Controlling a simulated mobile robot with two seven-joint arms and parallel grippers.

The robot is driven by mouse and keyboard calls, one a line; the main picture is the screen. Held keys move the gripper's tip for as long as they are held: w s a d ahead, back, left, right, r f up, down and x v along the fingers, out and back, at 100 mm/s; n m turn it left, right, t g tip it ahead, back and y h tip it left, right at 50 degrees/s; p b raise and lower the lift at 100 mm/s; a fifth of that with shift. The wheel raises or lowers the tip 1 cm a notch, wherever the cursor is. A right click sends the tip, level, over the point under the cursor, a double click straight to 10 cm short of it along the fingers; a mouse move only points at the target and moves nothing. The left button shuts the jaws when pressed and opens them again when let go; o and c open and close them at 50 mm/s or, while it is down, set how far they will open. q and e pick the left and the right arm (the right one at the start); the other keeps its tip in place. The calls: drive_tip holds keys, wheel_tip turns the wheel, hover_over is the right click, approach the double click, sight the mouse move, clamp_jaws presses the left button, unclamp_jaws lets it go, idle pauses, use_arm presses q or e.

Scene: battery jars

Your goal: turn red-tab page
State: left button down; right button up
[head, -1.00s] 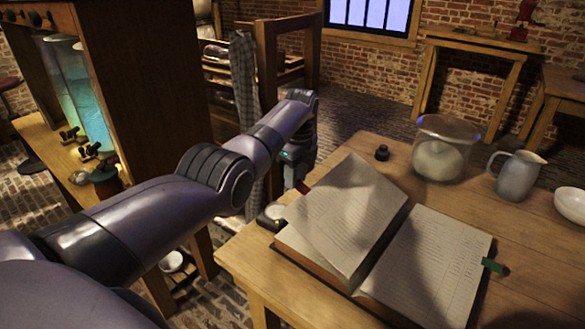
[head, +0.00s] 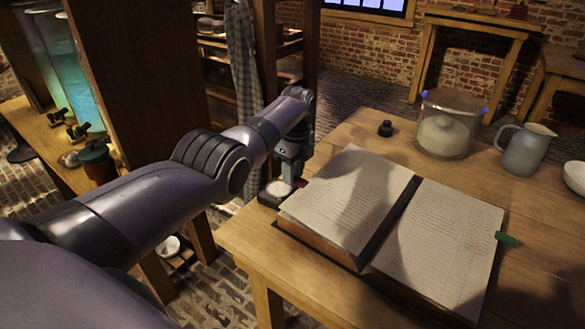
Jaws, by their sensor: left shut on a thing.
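An open book (head: 330,258) lies on the wooden table, its left page (head: 345,195) down nearly flat on the left side. The red tab (head: 302,182) shows at the left page's outer edge. My left gripper (head: 297,181) is at that edge, shut on the red tab; its fingertips are small and partly hidden. A green tab (head: 506,239) sticks out from the right page's outer edge (head: 445,240). My right gripper is not in view.
A small dark object with a pale round top (head: 277,191) stands beside the book's left edge. A dark inkwell (head: 385,128), a glass jar (head: 446,125), a grey jug (head: 525,150) and a white bowl (head: 577,177) stand behind the book.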

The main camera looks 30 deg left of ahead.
use_arm(q)
drive_tip(key=shift+a+f, duration=0.25)
drive_tip(key=shift+a, duration=0.35)
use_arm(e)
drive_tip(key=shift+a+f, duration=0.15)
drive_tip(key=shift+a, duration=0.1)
use_arm(q)
drive_tip(key=c, duration=0.8)
unclamp_jaws()
drive_tip(key=shift+d, duration=0.1)
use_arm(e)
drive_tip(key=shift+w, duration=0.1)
use_arm(q)
drive_tip(key=shift+r, duration=0.35)
wheel_tip(320, 180, up, 6)
drive_tip(key=p, duration=0.2)
drive_tip(key=shift+d+r, duration=0.2)
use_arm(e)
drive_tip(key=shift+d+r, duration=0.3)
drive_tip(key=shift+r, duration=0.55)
use_arm(q)
drive_tip(key=shift+s, duration=0.1)
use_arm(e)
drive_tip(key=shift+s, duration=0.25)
